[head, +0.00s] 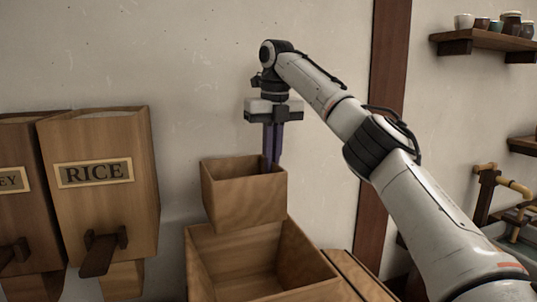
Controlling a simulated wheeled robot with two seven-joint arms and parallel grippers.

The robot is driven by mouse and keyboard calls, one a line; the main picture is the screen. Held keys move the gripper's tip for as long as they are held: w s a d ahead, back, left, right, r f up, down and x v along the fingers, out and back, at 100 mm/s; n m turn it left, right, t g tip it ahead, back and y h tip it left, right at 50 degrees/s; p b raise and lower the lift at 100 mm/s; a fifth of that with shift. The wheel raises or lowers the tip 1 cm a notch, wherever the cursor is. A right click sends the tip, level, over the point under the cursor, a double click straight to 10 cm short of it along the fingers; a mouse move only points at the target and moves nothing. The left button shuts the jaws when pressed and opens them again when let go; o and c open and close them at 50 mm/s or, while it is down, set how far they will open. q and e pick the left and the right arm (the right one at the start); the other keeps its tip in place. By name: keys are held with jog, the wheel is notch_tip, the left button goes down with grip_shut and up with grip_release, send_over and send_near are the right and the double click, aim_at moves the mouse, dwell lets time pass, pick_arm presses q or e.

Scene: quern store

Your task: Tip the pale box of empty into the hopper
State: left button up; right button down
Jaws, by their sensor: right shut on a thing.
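A small open-topped wooden box (245,202) hangs near the middle of the head view, roughly upright. The part of its inside that shows looks bare; its floor is hidden. My right gripper (272,150) points down from above and is shut on the box's back wall, near the right corner. A larger open-topped wooden container (240,262), which may be the hopper, stands below. The small box overlaps its back edge in the picture; I cannot tell whether they touch. My left gripper is not in view.
A wooden bin labelled RICE (100,205) is on the wall at left, beside another bin (18,215) with a partly cut-off label. A dark post (382,120) stands behind my right arm. A shelf (490,42) at upper right holds several cups.

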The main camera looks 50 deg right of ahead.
jog(key=shift+w+f, duration=0.15)
jog(key=shift+f, duration=2.7)
jog(key=shift+s+r+t+h, duration=0.15)
jog(key=shift+r+t+h, duration=0.3)
jog(key=shift+t, duration=0.35)
jog(key=shift+s+r+t+h, duration=0.15)
jog(key=shift+r+t+h, duration=0.25)
jog(key=shift+t, duration=0.4)
jog(key=shift+a+f+b, duration=0.1)
jog(key=shift+b, duration=0.3)
jog(key=shift+s+t+h+b, duration=0.15)
jog(key=shift+t+h+b, duration=0.1)
jog(key=shift+t+b, duration=0.75)
jog(key=shift+s+a+r+b, duration=0.1)
jog(key=shift+r+b, duration=0.15)
jog(key=shift+b, duration=0.55)
jog(key=shift+r+t, duration=0.1)
jog(key=shift+t, duration=0.2)
